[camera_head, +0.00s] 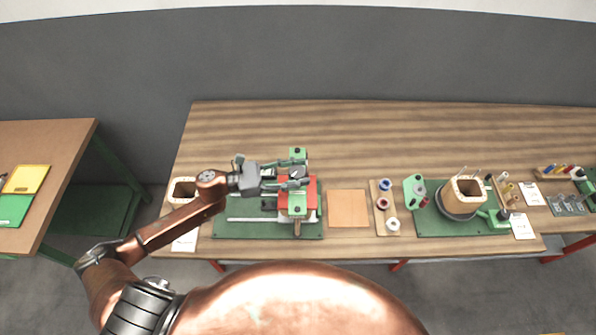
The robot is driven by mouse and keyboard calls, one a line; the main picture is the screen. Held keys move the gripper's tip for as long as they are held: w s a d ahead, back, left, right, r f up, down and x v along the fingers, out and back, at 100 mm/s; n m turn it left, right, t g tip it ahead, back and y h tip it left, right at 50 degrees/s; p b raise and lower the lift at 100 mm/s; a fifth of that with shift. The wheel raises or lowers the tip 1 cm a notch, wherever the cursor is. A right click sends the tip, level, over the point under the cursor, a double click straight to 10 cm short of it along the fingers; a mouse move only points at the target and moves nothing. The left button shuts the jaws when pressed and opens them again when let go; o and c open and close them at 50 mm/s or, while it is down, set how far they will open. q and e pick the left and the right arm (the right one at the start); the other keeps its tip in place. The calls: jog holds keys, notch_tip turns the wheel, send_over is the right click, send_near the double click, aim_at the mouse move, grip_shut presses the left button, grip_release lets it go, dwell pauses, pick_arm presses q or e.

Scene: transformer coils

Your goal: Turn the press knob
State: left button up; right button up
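The press (311,190) is a red and green machine on a green base plate (250,232) on the left part of the long wooden table. My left gripper (296,175) reaches in from the left over the press, level with its upper part. Its two grey fingers look spread apart, one farther back and one nearer. The gripper covers part of the press, so I cannot make out the knob clearly or tell whether a finger touches it. My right gripper is not in view.
A wooden square board (348,208) and a spool rack (381,203) lie right of the press. A coil former (463,197) stands on another green plate farther right. A hollow wooden block (184,188) is left of the press. The table's back is clear.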

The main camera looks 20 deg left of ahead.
pick_arm(q)
jog(key=c, duration=0.8)
jog(key=shift+o, duration=0.2)
jog(key=shift+n+t, duration=0.3)
jog(key=shift+t, duration=0.2)
jog(key=n+t+y+p, duration=0.2)
jog(key=n+t+y, duration=0.2)
jog(key=t+y, duration=0.1)
jog(key=shift+r+n+p, duration=0.25)
jog(key=shift+n+p, duration=0.05)
jog(key=shift+p, duration=0.1)
jog(key=n+t+y+p, duration=0.2)
jog(key=n+t+y, duration=0.1)
jog(key=y, duration=0.2)
jog(key=shift+n+p, duration=0.4)
jog(key=shift+f+n+t+y+p, duration=0.15)
jog(key=shift+n+t+y+p, duration=0.35)
jog(key=shift+n+y, duration=0.7)
jog(key=shift+y, duration=0.6)
jog(key=shift+a, duration=0.1)
